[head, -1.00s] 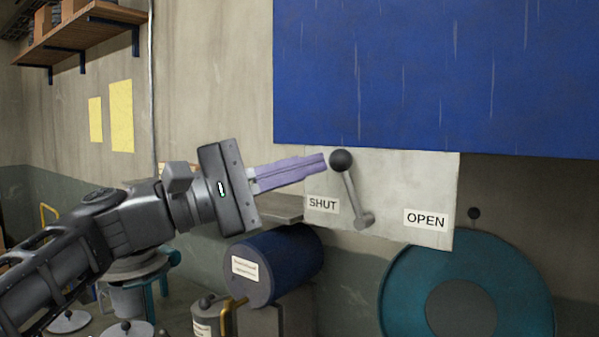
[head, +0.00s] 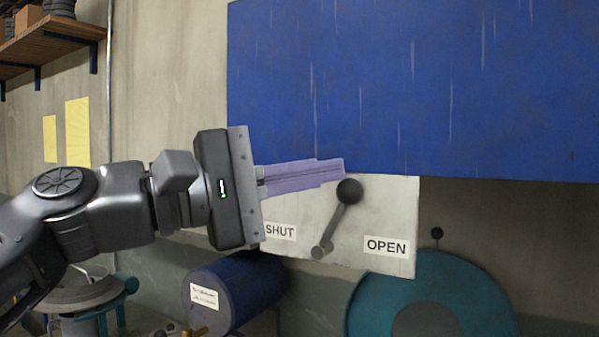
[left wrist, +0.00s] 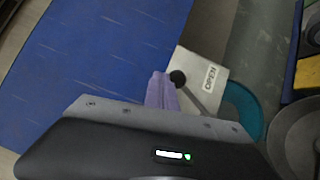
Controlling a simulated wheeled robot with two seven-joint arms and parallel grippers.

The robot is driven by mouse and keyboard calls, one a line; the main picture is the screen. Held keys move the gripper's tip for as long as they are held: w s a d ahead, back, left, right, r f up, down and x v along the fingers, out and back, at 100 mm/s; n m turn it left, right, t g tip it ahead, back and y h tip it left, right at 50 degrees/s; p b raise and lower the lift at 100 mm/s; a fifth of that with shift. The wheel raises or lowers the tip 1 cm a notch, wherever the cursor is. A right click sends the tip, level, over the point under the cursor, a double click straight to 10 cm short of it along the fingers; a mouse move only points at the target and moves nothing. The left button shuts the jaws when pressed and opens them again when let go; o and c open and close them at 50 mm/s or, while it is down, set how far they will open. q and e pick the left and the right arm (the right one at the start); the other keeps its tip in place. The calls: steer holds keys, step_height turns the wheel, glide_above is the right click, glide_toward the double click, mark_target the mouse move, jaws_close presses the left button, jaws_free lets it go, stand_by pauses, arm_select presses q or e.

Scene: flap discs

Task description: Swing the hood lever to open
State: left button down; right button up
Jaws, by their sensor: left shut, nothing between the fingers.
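The hood lever (head: 337,222) is a grey arm with a dark ball knob (head: 349,191) at its upper end. It pivots low on a pale plate (head: 385,215) and leans up and to the right, between the SHUT label (head: 279,232) and the OPEN label (head: 386,247). My left gripper (head: 343,171) is shut and empty, its purple fingertips against or very near the knob's upper left side; I cannot tell if they touch. In the left wrist view the knob (left wrist: 178,78) shows just right of the fingertips (left wrist: 160,77). My right gripper is not in view.
A large blue hood panel (head: 420,85) hangs directly above the plate. A teal disc (head: 475,290) stands below right, and a blue drum (head: 240,290) below my left gripper. A wooden shelf (head: 50,42) is at upper left.

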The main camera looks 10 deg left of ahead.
arm_select(q)
steer(key=shift+s+d+f, duration=0.15)
steer(key=shift+s+d, duration=0.05)
steer(key=shift+d, duration=0.25)
steer(key=shift+s+d+f, duration=0.1)
steer(key=shift+s+d, duration=0.05)
steer(key=shift+d, duration=0.25)
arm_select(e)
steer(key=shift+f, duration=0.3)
arm_select(q)
steer(key=shift+r, duration=0.15)
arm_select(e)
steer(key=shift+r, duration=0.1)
